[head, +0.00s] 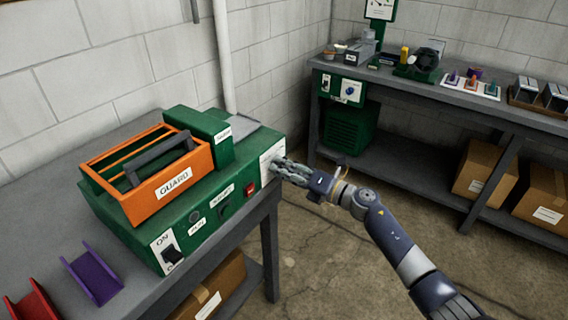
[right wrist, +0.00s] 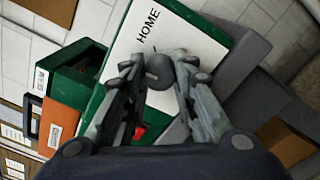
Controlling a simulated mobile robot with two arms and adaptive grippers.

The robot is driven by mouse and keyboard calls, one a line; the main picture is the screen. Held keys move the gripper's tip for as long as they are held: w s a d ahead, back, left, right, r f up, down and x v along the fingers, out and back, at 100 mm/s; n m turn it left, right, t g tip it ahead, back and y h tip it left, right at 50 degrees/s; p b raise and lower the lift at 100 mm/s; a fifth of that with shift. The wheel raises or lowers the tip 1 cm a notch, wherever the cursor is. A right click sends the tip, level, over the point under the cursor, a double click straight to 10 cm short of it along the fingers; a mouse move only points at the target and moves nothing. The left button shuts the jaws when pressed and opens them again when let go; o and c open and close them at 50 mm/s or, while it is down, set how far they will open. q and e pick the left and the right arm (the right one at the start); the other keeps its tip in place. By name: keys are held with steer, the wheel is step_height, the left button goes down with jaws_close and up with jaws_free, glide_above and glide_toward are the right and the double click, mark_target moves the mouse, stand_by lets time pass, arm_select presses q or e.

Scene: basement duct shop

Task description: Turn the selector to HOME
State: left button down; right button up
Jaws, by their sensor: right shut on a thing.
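The selector (right wrist: 160,72) is a dark round knob on a white plate (right wrist: 190,42) marked HOME near its edge. The plate is on the right end of the green machine (head: 222,180), where it also shows in the head view (head: 272,154). My right gripper (head: 283,168) reaches this plate from the right. In the right wrist view its two fingers (right wrist: 157,68) are shut on the knob, one on each side. The fingers hide part of the knob, and I cannot tell which way it points. My left gripper is not in view.
An orange guard (head: 172,187) with a dark handle sits on the machine. A red button (head: 251,188) and an ON switch (head: 171,254) are on its front. Purple (head: 95,277) and red (head: 32,305) channels lie on the bench. Another bench (head: 440,92) stands behind; open floor lies between.

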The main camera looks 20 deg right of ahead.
steer(key=m+p, duration=0.1)
steer(key=m, duration=0.2)
steer(key=m+p, duration=0.2)
steer(key=shift+r+m, duration=0.2)
steer(key=shift+m, duration=0.2)
steer(key=shift+m+p, duration=1.1)
steer(key=shift+m, duration=1.2)
steer(key=shift+f, duration=0.1)
steer(key=o, duration=1.1)
steer(key=shift+c, duration=0.2)
steer(key=v, duration=1.2)
steer(key=shift+f, duration=0.1)
